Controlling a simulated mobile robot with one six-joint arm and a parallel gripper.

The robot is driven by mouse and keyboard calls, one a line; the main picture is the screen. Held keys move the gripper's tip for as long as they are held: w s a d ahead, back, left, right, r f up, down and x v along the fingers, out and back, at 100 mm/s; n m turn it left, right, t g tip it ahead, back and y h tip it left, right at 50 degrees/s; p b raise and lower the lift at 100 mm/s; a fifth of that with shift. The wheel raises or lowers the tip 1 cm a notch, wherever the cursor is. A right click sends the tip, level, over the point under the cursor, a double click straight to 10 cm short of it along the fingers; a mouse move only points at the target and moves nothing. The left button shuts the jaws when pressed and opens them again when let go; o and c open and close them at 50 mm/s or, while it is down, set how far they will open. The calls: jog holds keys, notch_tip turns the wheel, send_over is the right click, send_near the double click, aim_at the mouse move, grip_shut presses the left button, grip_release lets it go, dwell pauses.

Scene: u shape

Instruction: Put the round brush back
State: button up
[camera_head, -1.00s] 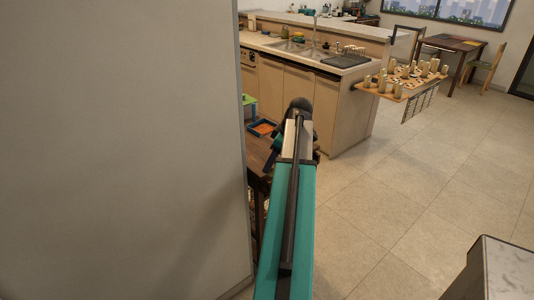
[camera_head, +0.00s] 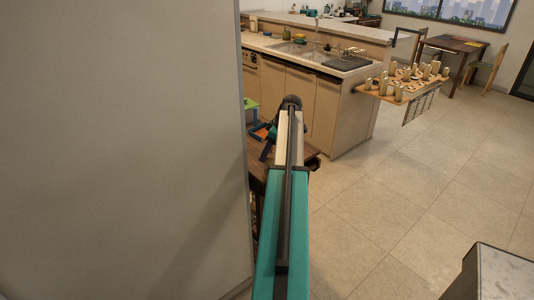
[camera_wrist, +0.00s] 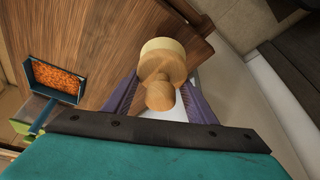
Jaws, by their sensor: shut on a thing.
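A light wooden round piece with a short handle, seemingly the round brush (camera_wrist: 163,58), sits between the fingers of my gripper (camera_wrist: 158,92) in the wrist view. The purple fingers are shut on it. Its bristles cannot be made out. It is in front of a brown wooden table (camera_wrist: 95,35); whether it touches the table cannot be told. The brush is hidden there.
A dark-rimmed tray with orange contents (camera_wrist: 57,80) is at the left in the wrist view. A pale wall (camera_head: 120,150) fills the left of the head view. A counter with sink (camera_head: 300,48) stands behind. A board with several wooden cylinders (camera_head: 385,90) juts out right.

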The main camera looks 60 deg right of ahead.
jog(key=shift+w+d+f+p, duration=0.15)
jog(key=shift+w+d+p, duration=0.25)
jog(key=shift+w+d, duration=0.8)
jog(key=shift+s, duration=0.1)
jog(key=shift+f+p, duration=0.85)
jog(key=shift+f, duration=0.95)
jog(key=shift+f, duration=0.15)
jog(key=o, duration=1)
jog(key=shift+o, duration=0.2)
jog(key=shift+r, duration=0.25)
jog(key=shift+b+v, duration=1.6)
jog(key=shift+v, duration=4.35)
